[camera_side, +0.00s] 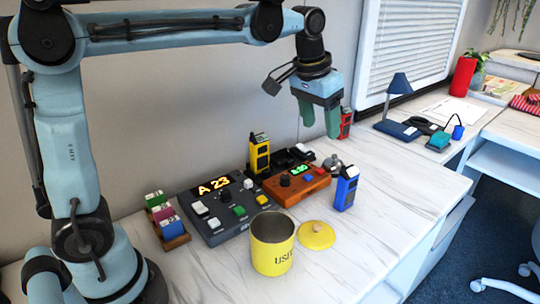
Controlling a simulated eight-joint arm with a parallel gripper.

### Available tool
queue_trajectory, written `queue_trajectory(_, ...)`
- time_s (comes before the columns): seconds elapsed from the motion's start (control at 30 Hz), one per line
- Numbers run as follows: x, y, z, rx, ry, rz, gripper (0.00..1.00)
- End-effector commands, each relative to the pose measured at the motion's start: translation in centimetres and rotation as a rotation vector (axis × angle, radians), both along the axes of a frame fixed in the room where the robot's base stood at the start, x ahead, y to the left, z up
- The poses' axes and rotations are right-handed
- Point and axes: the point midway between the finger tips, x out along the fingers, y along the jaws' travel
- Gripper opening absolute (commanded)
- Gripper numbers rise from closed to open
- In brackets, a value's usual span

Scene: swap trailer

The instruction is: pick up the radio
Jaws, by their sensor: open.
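Three handheld radios stand upright on the white marbled table: a yellow radio (260,156) behind the two control boxes, a blue radio (346,190) at the right of the orange box, and a red radio (346,121) farther back. My gripper (320,125) points down with its fingers apart and nothing seen between them. It is above the table, in front of the red radio in the picture and partly covering it. The yellow radio is to its lower left and the blue radio is below it. I cannot tell which radio is meant.
A grey control box (230,222) and an orange control box (292,188) fill the middle. A yellow canister (272,246) and its lid (316,235) are in front. A wooden tray (168,238) holds small blocks. A blue lamp (397,128) stands back right. The front right table is clear.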

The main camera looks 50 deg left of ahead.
Motion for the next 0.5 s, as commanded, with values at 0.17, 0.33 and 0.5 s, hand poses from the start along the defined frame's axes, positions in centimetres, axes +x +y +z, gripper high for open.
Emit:
queue_trajectory(0.17,3.9,-1.0,-0.6,0.002,0.088,-0.001,0.62)
queue_trajectory(0.33,6.7,-1.8,-2.0,0.007,0.171,-0.001,0.62)
queue_trajectory(0.5,8.3,-2.5,-3.6,0.012,0.233,-0.001,0.62)
